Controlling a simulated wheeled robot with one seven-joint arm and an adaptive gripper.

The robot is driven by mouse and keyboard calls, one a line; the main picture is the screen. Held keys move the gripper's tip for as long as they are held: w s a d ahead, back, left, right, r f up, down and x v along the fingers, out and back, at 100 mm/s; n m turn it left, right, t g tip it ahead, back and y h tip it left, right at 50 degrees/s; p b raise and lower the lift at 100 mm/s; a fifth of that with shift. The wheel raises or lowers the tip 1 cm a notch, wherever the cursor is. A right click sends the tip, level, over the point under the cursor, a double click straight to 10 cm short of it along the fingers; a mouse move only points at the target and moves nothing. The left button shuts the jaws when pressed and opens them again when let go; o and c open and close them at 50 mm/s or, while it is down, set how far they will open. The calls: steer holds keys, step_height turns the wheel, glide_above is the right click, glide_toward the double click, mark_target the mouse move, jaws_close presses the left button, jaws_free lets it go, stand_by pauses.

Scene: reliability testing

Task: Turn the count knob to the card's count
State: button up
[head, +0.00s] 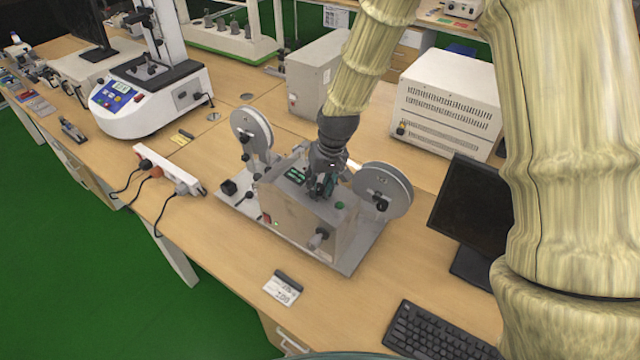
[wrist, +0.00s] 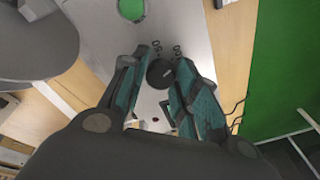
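The counting machine (head: 300,221) stands on the bench between two reels. In the wrist view, a round black knob (wrist: 160,74) with a pale pointer line sits on its grey top panel (wrist: 199,50), with small printed numbers that I cannot read surely. My gripper (head: 325,187) is over the panel, pointing down. In the wrist view its teal-padded fingers (wrist: 160,72) are spread on either side of the knob; I cannot tell whether they touch it. The gripper hides the knob in the head view. A white card (head: 281,292) with a dark top edge lies in front; its print is unreadable.
The reels (head: 384,190) (head: 252,131) flank the machine. A green button (head: 339,205) and a small lit display (head: 295,175) are on its top. A power strip (head: 170,172) lies to the left, a keyboard (head: 440,332) and monitor (head: 482,205) to the right.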

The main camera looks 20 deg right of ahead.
mark_target(328, 198)
steer(key=shift+o, duration=1.1)
steer(key=v, duration=1.2)
